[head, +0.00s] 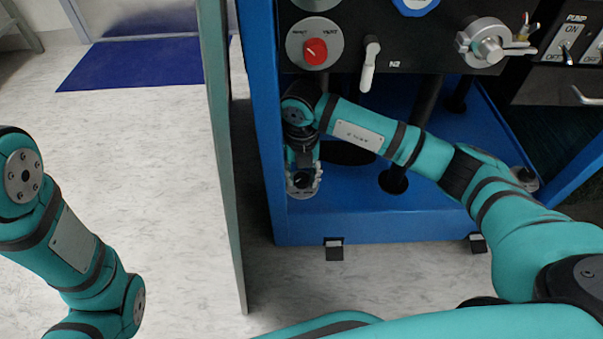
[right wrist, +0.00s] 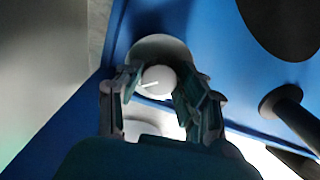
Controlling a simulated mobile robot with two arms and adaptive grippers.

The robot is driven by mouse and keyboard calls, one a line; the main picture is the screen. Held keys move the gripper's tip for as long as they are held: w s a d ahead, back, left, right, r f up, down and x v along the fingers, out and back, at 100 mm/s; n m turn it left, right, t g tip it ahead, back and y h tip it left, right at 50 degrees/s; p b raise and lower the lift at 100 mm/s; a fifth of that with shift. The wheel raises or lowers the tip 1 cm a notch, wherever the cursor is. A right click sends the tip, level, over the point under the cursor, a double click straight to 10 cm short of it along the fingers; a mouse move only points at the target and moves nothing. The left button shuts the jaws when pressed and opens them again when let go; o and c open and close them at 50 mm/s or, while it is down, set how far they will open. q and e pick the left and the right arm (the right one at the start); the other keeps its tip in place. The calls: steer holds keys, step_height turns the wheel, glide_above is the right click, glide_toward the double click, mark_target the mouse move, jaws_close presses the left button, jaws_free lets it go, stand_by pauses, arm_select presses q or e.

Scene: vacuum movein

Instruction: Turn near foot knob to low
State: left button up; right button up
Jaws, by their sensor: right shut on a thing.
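The near foot knob (right wrist: 158,80) is a small round knob with a pale pointer line, on a grey round plate (right wrist: 160,48) at the blue frame's front left corner. The knob's setting marks are too small to read. My left arm is at the left edge; its gripper is out of view.
The blue frame (head: 400,228) has round dark holes in its base and another foot plate (head: 525,178) at the right. Above are a panel with a red knob (head: 315,51) and a white lever (head: 369,68). A greenish upright panel (head: 222,150) stands close left.

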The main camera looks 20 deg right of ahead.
mark_target(301, 177)
steer(key=shift+r+n+p, duration=0.25)
steer(key=shift+n+p, duration=0.25)
steer(key=shift+f+n+p, duration=0.2)
steer(key=shift+n+p, duration=0.15)
steer(key=shift+n, duration=0.25)
steer(key=shift+f, duration=0.1)
steer(key=o, duration=1.1)
steer(key=shift+o, duration=0.2)
step_height(301, 177, up, 8)
steer(key=shift+f, duration=0.2)
steer(key=shift+w, duration=0.1)
